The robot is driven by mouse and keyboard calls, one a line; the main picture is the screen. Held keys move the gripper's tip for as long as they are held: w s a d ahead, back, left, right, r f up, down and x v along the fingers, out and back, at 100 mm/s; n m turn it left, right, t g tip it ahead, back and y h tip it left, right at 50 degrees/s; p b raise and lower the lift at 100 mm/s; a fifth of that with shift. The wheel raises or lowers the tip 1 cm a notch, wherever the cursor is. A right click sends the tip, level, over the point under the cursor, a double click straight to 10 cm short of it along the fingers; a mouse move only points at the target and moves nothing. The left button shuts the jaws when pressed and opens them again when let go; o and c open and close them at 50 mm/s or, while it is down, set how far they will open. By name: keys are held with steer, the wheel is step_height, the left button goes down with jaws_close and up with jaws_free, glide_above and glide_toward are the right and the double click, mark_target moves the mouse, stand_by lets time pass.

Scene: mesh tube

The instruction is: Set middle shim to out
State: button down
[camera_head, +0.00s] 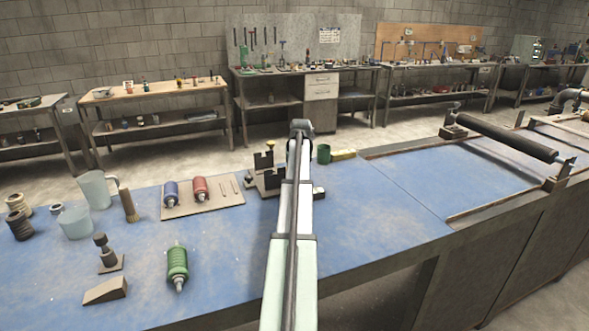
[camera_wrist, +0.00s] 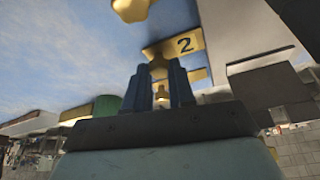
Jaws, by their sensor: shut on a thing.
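In the wrist view, a brass shim plate (camera_wrist: 185,44) marked "2" sticks out beside a grey metal block (camera_wrist: 235,40). My gripper (camera_wrist: 159,72) has its blue fingers closed around the brass knob of this shim. Another brass knob (camera_wrist: 131,8) shows at the top edge, and a further small brass piece (camera_wrist: 162,93) shows between the fingers. In the head view, the dark fixture (camera_head: 265,177) stands on the blue bench behind my arm. My arm hides the gripper and most of the shims there. How far the shim sits in its slot cannot be told.
A board (camera_head: 203,198) with a blue and a red bottle lies left of the fixture. A green bottle (camera_head: 178,264) lies nearer. A green cup (camera_head: 323,153) stands close behind right of the fixture. A roller frame (camera_head: 505,136) occupies the right; blue bench between is clear.

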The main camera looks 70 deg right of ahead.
steer(key=shift+s+d, duration=1.25)
steer(key=shift+d, duration=0.05)
steer(key=c, duration=0.9)
jaws_free()
steer(key=shift+c, duration=0.2)
steer(key=v, duration=1.4)
steer(key=shift+w+d, duration=0.1)
steer(key=shift+w, duration=0.05)
